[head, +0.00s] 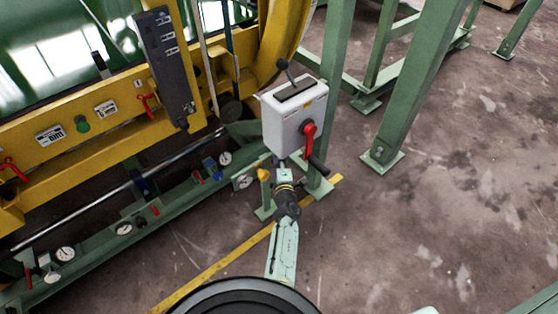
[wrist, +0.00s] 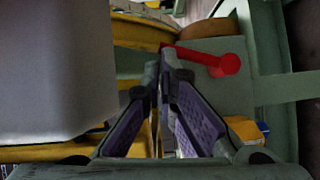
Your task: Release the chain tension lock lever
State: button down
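No label for the chain tension lock lever is readable, so I cannot tell which lever it is. In the head view a red lever (head: 308,131) sits on the front of a pale grey control box (head: 284,118), and a black lever (head: 287,73) stands on its top. My arm reaches up to just below this box; its gripper is not clear there. In the wrist view my gripper (wrist: 161,66) has its fingertips together with nothing visible between them. A red lever with a round end (wrist: 229,65) lies just right of and beyond the fingertips, apart from them.
A large pale grey block (wrist: 55,70) fills the left of the wrist view, close beside the fingers. In the head view a yellow machine frame (head: 75,128) with gauges and small red levers stands left. Green posts (head: 415,85) stand right. The floor (head: 440,215) at right is clear.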

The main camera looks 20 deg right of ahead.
jog(key=shift+w+d+f, duration=0.1)
jog(key=shift+w+d, duration=0.2)
jog(key=shift+d, duration=0.35)
jog(key=shift+w+d+f, duration=0.1)
jog(key=shift+w+d, duration=0.15)
jog(key=shift+d, duration=0.4)
jog(key=shift+w+d+f, duration=0.1)
jog(key=shift+w+d, duration=0.2)
jog(key=shift+d, duration=0.35)
jog(key=shift+b, duration=0.3)
jog(key=f+v, duration=0.1)
jog(key=v, duration=1.1)
jog(key=shift+r, duration=0.45)
jog(key=shift+s+d, duration=0.1)
